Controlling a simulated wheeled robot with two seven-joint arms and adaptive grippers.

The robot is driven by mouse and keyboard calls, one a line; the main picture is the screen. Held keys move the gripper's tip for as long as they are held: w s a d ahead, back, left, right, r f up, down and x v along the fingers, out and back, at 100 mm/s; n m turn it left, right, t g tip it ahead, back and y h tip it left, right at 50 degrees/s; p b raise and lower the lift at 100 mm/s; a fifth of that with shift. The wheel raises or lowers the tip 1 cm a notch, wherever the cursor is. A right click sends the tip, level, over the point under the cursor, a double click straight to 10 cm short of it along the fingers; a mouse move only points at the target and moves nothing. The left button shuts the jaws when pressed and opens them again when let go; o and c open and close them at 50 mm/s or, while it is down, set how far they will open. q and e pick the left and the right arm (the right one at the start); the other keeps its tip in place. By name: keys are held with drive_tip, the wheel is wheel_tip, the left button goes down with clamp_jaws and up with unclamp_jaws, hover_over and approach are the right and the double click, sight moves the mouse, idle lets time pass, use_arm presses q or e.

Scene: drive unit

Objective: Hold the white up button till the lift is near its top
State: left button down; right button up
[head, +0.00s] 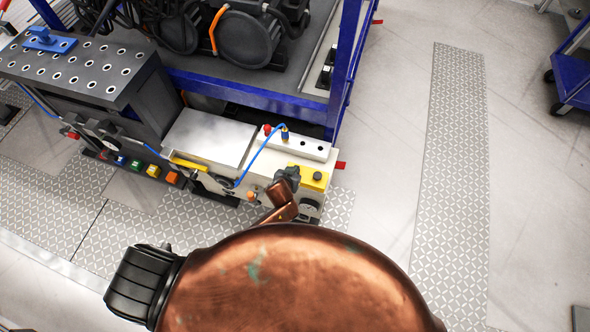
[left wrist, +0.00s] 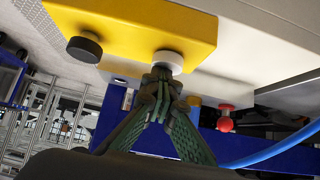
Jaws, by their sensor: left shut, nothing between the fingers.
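A yellow control box (head: 312,181) sits on the end of the pale machine bench. In the left wrist view, the yellow box (left wrist: 135,22) carries a black button (left wrist: 84,49) and the white button (left wrist: 168,61). My left gripper (left wrist: 161,80) is shut and empty, its tips right at the white button. They seem to touch it, but I cannot tell whether it is pressed in. In the head view my left gripper (head: 289,174) covers the white button; the black button (head: 317,176) shows beside it. I cannot tell surely which part is the lift or its height. My right gripper is out of view.
A red knob (left wrist: 226,123) and a blue hose (left wrist: 275,148) lie close to the gripper. A dark plate with holes (head: 75,72) stands at left. A blue frame (head: 345,65) rises behind the bench.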

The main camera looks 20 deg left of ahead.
use_arm(q)
drive_tip(key=shift+s+a+f, duration=0.1)
drive_tip(key=shift+s+f, duration=0.4)
drive_tip(key=shift+f, duration=0.4)
idle(0.8)
idle(1.9)
drive_tip(key=shift+r+p, duration=0.55)
drive_tip(key=shift+r, duration=0.05)
drive_tip(key=r+p, duration=0.3)
drive_tip(key=r, duration=0.1)
drive_tip(key=shift+w+r, duration=0.1)
drive_tip(key=shift+w, duration=0.2)
drive_tip(key=p+v, duration=0.1)
drive_tip(key=v, duration=0.9)
drive_tip(key=shift+w+r, duration=0.2)
drive_tip(key=shift+w, duration=0.05)
